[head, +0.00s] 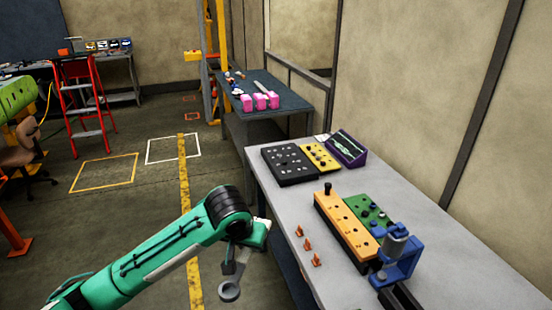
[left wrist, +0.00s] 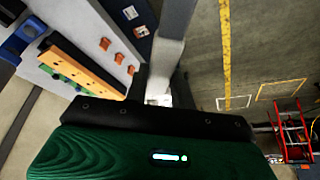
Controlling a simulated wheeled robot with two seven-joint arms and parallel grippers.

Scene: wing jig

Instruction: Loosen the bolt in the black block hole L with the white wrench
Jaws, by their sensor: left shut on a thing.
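The black block (head: 290,163) lies on the light workbench in the head view, with several holes in its top. Its hole letters and the bolt in hole L are too small to make out. My left gripper (head: 241,262) is beside the bench's left edge, over the floor and well apart from the block. It is shut on the pale grey-white wrench (head: 229,291), whose ring end hangs downward. In the left wrist view the wrench (left wrist: 174,35) runs up from between the jaws (left wrist: 158,97). My right gripper is not seen.
On the light bench (head: 277,208) stand an orange block (head: 345,224), a green block (head: 367,212), a blue fixture (head: 399,262), a yellow block (head: 319,157) and a purple rack (head: 346,148). Small orange pieces (head: 307,244) lie near its left edge. A blue-grey table (head: 275,85) stands behind.

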